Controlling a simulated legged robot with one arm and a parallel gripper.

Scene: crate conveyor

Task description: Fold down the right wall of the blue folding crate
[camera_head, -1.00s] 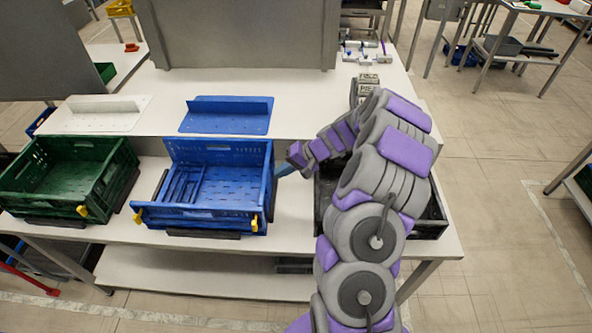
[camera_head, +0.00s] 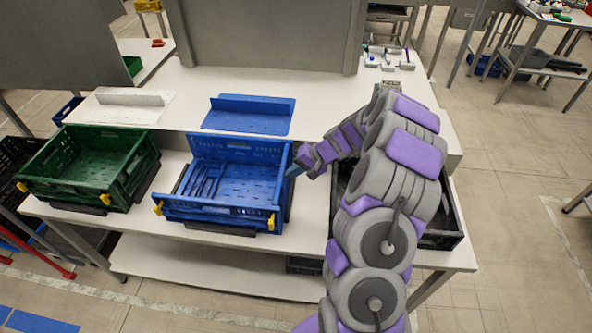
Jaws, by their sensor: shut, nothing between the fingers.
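The blue folding crate (camera_head: 212,212) stands on the lower white shelf of the bench. Its back wall (camera_head: 238,149) and right wall (camera_head: 283,186) are upright. Its left wall (camera_head: 203,181) appears folded down inside. The front side carries yellow latches at both ends. My gripper (camera_head: 292,172) comes in from the right and is shut and empty, close to the outer side of the right wall near its top. Its fingertips are small and partly hidden, so I cannot tell whether they touch the wall.
A green crate (camera_head: 68,193) stands to the left. A black crate (camera_head: 453,222) is to the right, partly behind my arm. A blue panel (camera_head: 247,125) and a white panel (camera_head: 118,117) lie on the upper surface. Bare shelf shows between the blue and black crates.

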